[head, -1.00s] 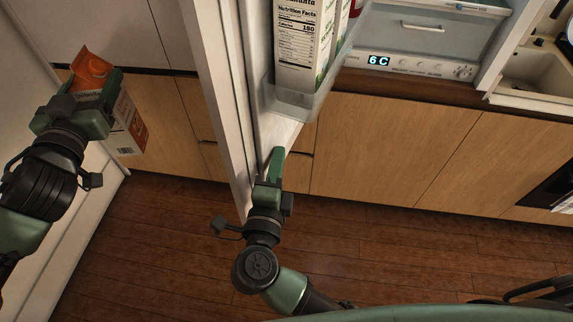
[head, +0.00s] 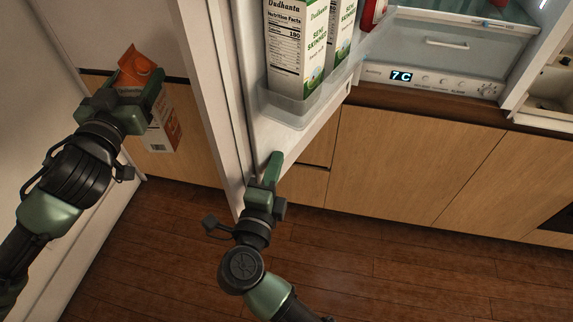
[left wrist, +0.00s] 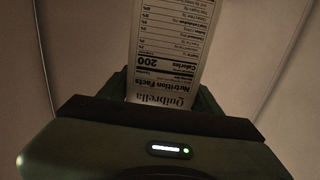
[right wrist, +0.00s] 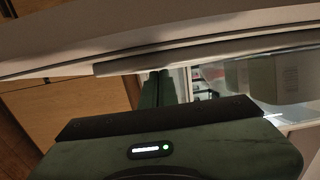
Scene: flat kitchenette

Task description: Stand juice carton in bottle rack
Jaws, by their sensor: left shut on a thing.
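The juice carton (head: 163,127), white with an orange top, is in my left gripper (head: 136,92) at the left of the head view. My left gripper is shut on it and holds it in the air, upright but a little tilted. Its nutrition label also shows in the left wrist view (left wrist: 166,45). My right gripper (head: 271,168) is beside the lower part of the open fridge door (head: 222,90). Its fingers are close together in the right wrist view (right wrist: 159,88), with nothing seen between them. I cannot make out a bottle rack.
The fridge door's clear bin (head: 292,108) holds milk cartons (head: 303,50) and a red item. The fridge control panel (head: 430,80) reads 7 C, below a drawer (head: 445,45). Wooden cabinets (head: 410,150) line the back. The wooden floor (head: 350,255) is clear.

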